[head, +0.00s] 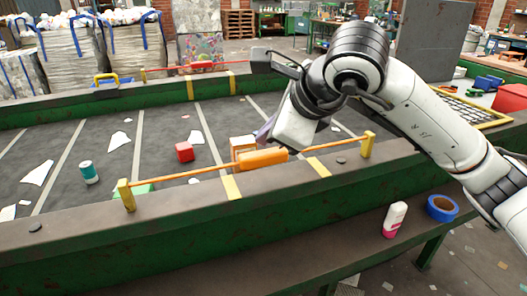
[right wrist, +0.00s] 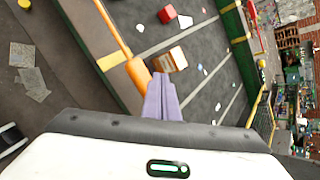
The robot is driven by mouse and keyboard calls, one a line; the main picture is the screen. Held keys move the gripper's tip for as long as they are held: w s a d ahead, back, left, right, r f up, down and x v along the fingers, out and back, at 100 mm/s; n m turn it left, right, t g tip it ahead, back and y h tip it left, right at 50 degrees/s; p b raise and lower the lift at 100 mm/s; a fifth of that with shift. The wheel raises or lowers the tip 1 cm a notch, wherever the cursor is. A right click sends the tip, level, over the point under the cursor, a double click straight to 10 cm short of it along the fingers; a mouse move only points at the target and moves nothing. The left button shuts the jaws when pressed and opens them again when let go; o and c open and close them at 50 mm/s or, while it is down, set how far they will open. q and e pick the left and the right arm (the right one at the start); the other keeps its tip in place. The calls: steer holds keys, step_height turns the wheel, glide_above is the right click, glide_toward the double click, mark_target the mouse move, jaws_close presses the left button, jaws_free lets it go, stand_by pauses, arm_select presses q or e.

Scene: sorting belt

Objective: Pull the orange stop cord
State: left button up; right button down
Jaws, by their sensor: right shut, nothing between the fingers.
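The orange stop cord (head: 325,145) runs along the near edge of the belt between two yellow posts (head: 126,195). A thicker orange grip (head: 262,158) sits at its middle; it also shows in the right wrist view (right wrist: 137,73). My right gripper (head: 264,134) is shut and empty, with its lilac fingers just behind the grip and above the belt. In the right wrist view the fingertips (right wrist: 160,78) lie right beside the grip; I cannot tell whether they touch it. My left gripper is not in view.
A red cord (head: 220,66) runs along the far side. A white-and-pink bottle (head: 395,219) and blue tape roll (head: 442,207) stand on the near ledge.

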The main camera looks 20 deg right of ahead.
mark_target(266, 154)
stand_by(0.8)
steer(key=shift+f+b, duration=0.45)
steer(key=shift+b, duration=0.2)
steer(key=shift+f+b, duration=1.7)
stand_by(1.3)
steer(key=shift+r, duration=0.1)
steer(key=shift+r+p, duration=1.15)
steer(key=shift+r, duration=0.85)
steer(key=shift+r, duration=0.1)
steer(key=shift+r+p, duration=1.65)
steer(key=shift+r, duration=0.85)
